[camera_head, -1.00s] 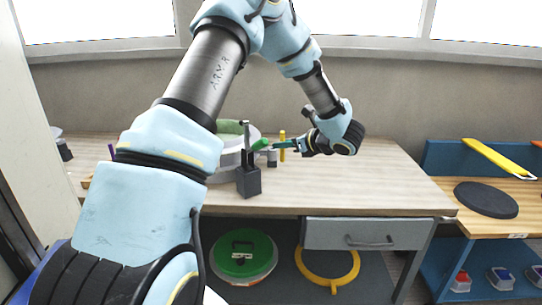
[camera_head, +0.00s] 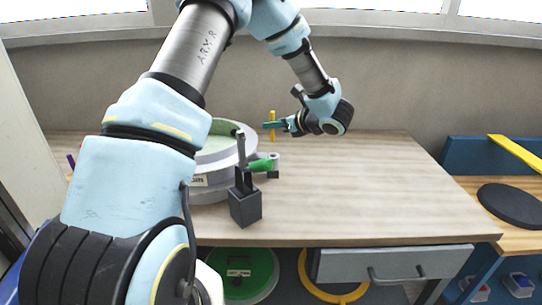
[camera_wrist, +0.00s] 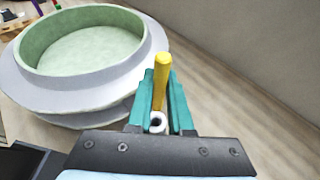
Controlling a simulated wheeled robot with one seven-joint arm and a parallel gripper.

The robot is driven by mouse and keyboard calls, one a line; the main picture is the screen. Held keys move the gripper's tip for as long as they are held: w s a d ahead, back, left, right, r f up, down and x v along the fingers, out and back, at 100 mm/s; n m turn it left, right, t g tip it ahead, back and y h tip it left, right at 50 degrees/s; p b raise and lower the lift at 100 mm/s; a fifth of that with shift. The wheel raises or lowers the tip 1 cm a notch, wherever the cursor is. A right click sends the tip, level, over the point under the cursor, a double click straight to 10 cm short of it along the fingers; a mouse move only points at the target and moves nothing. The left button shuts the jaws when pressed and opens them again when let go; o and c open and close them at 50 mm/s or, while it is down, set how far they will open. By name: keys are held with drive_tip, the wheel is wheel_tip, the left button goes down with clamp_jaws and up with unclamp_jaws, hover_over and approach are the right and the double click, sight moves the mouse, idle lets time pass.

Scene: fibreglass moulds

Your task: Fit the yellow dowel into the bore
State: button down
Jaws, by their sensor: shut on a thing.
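The yellow dowel (camera_head: 272,119) stands upright in my gripper (camera_head: 272,125), whose teal fingers are shut on it. In the wrist view the dowel (camera_wrist: 161,75) rises between the fingers (camera_wrist: 160,100). A grey lug (camera_head: 273,160) at the side of the round mould stands below the dowel in the head view, with a visible gap between them. In the wrist view the pale ring of the bore (camera_wrist: 157,122) shows just under the dowel's lower end, between the fingers. The exact alignment cannot be told.
The round grey mould (camera_wrist: 90,95) with a green inside sits left of my gripper. A dark clamp block (camera_head: 245,207) with a green handle (camera_head: 261,165) stands in front of the lug. The bench top (camera_head: 360,190) is clear to the right.

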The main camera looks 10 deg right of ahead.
wheel_tip(320, 180, down, 9)
drive_tip(key=p, duration=0.2)
drive_tip(key=shift+p, duration=0.4)
drive_tip(key=c, duration=0.8)
unclamp_jaws()
drive_tip(key=shift+c, duration=0.2)
drive_tip(key=shift+s, duration=0.1)
drive_tip(key=b+v, duration=0.5)
drive_tip(key=v, duration=0.7)
